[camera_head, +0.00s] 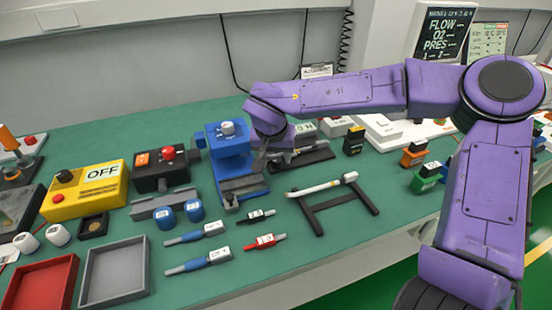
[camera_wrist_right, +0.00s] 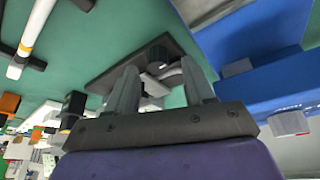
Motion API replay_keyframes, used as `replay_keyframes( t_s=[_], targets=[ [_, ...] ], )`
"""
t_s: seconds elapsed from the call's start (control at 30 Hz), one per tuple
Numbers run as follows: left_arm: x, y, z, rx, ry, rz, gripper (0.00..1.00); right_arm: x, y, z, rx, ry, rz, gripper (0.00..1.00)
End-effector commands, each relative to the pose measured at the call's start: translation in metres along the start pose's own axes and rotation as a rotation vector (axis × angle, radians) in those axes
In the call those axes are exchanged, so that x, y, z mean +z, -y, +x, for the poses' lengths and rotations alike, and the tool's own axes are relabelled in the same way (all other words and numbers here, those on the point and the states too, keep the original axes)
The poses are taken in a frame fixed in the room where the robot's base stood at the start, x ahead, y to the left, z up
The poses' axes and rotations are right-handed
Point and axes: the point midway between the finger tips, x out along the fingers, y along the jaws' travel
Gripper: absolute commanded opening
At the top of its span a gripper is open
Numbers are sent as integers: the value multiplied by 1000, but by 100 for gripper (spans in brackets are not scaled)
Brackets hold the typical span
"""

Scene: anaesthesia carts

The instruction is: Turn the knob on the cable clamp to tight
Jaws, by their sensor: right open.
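A dark flat-based fixture (camera_head: 316,156) stands on the green bench just right of the blue device; it may be the cable clamp. In the wrist view its dark base plate (camera_wrist_right: 108,75) carries a round black knob (camera_wrist_right: 157,54) with pale grey parts beside it. My right gripper (camera_head: 264,150) reaches down at the left end of this fixture and hides part of it. In the wrist view my right gripper (camera_wrist_right: 160,75) is open, its fingers on either side of the pale parts and knob; contact cannot be told. The knob's setting is not readable. My left gripper is not in view.
The blue device (camera_head: 227,150) with a white knob stands close left of my right gripper. A white rod on a black stand (camera_head: 328,187) lies in front. A yellow OFF box (camera_head: 88,190), trays and blue-handled tools (camera_head: 200,261) are to the left.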

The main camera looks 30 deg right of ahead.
Motion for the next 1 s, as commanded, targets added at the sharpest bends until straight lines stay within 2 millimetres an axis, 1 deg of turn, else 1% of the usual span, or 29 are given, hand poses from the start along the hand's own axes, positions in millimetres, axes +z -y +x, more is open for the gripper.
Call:
replay_keyframes(
  t_s=[0.03, 0.13, 0.4, 0.43, 0.47, 0.5, 0.57, 0.6, 0.7, 0.77, 0.9, 1.0],
  targets=[
    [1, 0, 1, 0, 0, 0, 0, 1, 0, 8, 2, 2, 1, 53],
    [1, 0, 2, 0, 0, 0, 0, 0, -1, 16, 0, 0, 3, 53],
    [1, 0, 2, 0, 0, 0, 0, 0, -2, 18, 1, -1, 4, 53],
    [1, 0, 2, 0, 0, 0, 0, 0, -2, 18, 1, -1, 4, 46],
    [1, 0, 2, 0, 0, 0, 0, 0, -2, 18, 1, -1, 4, 36],
    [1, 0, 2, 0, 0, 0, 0, 0, -2, 18, 1, -1, 4, 23],
    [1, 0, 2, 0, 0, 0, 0, 0, -2, 18, 1, -1, 4, 4],
    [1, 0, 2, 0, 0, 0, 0, 0, -2, 18, 1, 0, 4, 0],
    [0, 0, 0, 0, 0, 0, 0, -1, -2, 17, 2, 0, 7, 0],
    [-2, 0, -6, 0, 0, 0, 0, -2, -2, 14, 11, 1, 22, 0],
    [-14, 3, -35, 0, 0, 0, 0, -4, -1, 8, 61, 8, 132, 0],
    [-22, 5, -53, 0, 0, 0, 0, -4, 0, 8, 104, 11, 234, 0]
  ],
)
